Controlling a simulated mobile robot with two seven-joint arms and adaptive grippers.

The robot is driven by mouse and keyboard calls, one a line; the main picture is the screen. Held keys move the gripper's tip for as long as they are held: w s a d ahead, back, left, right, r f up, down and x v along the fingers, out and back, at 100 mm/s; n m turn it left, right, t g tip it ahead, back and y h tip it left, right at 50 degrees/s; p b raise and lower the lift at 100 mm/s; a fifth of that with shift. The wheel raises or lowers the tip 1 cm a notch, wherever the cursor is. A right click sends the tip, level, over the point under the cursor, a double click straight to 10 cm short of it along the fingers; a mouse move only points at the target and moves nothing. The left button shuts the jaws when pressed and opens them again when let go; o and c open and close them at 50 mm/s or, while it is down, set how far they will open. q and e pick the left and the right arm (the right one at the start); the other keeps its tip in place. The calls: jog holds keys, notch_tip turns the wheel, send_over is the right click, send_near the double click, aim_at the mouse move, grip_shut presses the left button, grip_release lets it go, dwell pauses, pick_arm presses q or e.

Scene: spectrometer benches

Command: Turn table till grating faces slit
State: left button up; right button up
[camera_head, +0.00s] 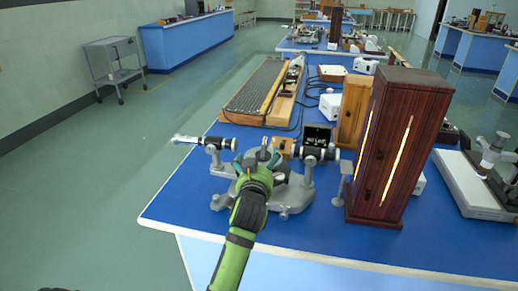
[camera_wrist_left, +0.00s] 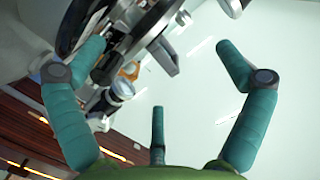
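The spectrometer (camera_head: 222,200) stands on the blue bench on a grey, footed base. One black-and-silver tube (camera_head: 212,145) points left, and another black tube (camera_head: 320,153) points right, toward the lamp cabinet. My left gripper (camera_head: 257,160) is over the middle of the spectrometer, its teal fingers spread and covering most of the table there. In the left wrist view the gripper (camera_wrist_left: 160,45) is open with nothing between its fingers; the spectrometer's metal parts (camera_wrist_left: 140,28) lie at the upper left. I cannot make out the grating or the slit. My right gripper is out of view.
A tall dark wooden cabinet (camera_head: 401,145) with bright vertical slits stands close on the right. Behind are a lighter wooden box (camera_head: 353,110), a small black sign (camera_head: 317,136) and a long wooden-framed apparatus (camera_head: 255,92). The bench's front left corner is bare.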

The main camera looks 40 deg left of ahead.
pick_arm(q)
jog(key=shift+d+r, duration=0.1)
jog(key=shift+r, duration=0.45)
jog(key=shift+s+d+r, duration=0.3)
jog(key=shift+s+d, duration=0.1)
jog(key=shift+s, duration=0.05)
jog(key=c, duration=0.5)
jog(key=shift+p+v, duration=0.3)
jog(key=shift+v, duration=0.65)
jog(key=c, duration=0.5)
jog(key=shift+s+d+f+p, duration=0.2)
jog(key=shift+s+d, duration=0.35)
jog(key=shift+s, duration=0.3)
jog(key=shift+s+d+f+p, duration=0.2)
jog(key=shift+s+d, duration=0.35)
jog(key=shift+s, duration=0.35)
jog(key=shift+s+d+f+p, duration=0.1)
jog(key=shift+s+d+p, duration=0.1)
jog(key=shift+s+d, duration=0.5)
jog(key=shift+s+a, duration=0.1)
jog(key=shift+a, duration=0.1)
